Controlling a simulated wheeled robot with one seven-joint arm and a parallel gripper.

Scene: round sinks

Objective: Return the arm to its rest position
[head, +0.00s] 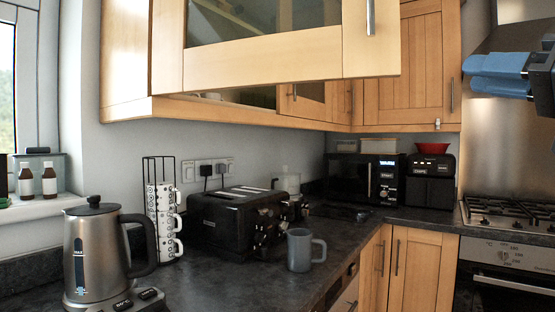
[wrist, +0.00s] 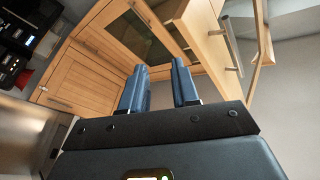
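My gripper (head: 497,74) is at the upper right of the head view, raised in the air near the steel hood and backsplash. Its blue fingers point left. In the wrist view the two fingers (wrist: 160,80) stand apart with a clear gap and nothing between them. The gripper is open and empty, and the fingers touch nothing that I can see. Most of my arm is outside the head view.
A wall cabinet door (head: 290,58) stands swung out at upper centre; the wrist view shows an open door (wrist: 262,42) too. Below are a kettle (head: 98,255), toaster (head: 222,218), grey mug (head: 299,250), microwave (head: 350,178) and gas hob (head: 512,214). Air above the counter's right part looks clear.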

